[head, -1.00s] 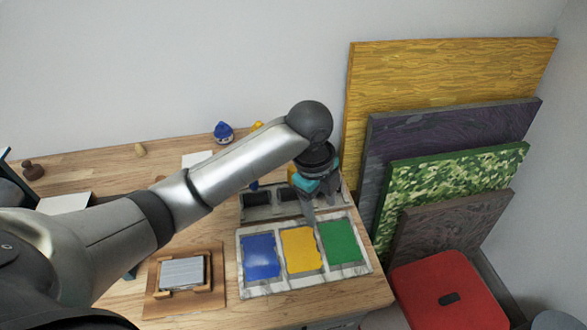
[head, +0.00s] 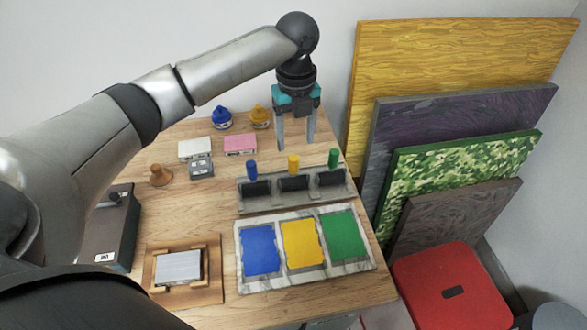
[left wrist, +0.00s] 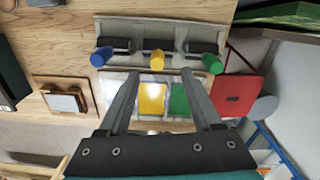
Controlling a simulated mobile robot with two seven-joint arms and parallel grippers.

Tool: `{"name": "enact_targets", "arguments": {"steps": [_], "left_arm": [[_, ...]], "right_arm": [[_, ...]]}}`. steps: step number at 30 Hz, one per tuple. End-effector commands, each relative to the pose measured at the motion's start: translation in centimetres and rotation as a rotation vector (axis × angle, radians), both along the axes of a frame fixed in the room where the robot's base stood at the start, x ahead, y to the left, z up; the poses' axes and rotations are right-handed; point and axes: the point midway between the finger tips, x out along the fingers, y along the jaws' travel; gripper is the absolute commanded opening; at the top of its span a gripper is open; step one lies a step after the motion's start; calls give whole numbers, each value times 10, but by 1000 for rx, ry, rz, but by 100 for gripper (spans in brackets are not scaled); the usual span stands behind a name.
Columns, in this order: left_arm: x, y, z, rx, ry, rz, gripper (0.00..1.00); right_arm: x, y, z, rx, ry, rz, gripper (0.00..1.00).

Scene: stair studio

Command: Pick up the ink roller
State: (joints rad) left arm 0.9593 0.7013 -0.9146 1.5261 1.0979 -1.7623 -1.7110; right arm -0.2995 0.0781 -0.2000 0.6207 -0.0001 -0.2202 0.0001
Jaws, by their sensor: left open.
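Several ink rollers rest in a grey rack on the wooden table. In the head view their upright handles are blue (head: 252,169), yellow (head: 293,164) and green (head: 333,158), with black rollers below. The rack (head: 243,205) stands behind the ink tray. My left gripper (head: 296,146) is open and empty, fingers pointing down, above the table behind the yellow and green handles. In the left wrist view my open fingers (left wrist: 160,80) frame the yellow handle (left wrist: 157,60), with the blue handle (left wrist: 101,57) and green handle (left wrist: 212,64) to either side. My right gripper is not seen.
The ink tray (head: 374,262) holds blue, yellow and green ink in front of the rack. Blue and yellow pots (head: 259,117) stand at the back. A wooden holder (head: 212,285) with a grey block sits front left. Painted panels (head: 455,75) and a red stool (head: 440,285) are right.

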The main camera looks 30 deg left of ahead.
Motion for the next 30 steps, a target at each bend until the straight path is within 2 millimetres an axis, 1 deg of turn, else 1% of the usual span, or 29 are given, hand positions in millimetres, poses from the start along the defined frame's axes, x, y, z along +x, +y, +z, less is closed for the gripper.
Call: {"name": "enact_targets", "arguments": {"steps": [1,3,10,18,22,28,29,30], "left_arm": [[-1,0,-10,0,3,1,66],[-1,0,-20,0,3,1,66],[-1,1,-34,1,1,0,66],[-4,3,-74,1,1,1,66],[-4,3,-80,0,-1,0,66],[-4,3,-80,0,-1,0,66],[-4,3,-80,0,-1,0,64],[-4,3,-80,0,-1,0,59]], "right_arm": [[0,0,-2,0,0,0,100],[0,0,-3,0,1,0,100],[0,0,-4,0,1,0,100],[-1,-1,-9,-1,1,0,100],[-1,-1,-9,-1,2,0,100],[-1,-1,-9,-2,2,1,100],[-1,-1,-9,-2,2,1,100],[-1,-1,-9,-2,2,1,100]]}}
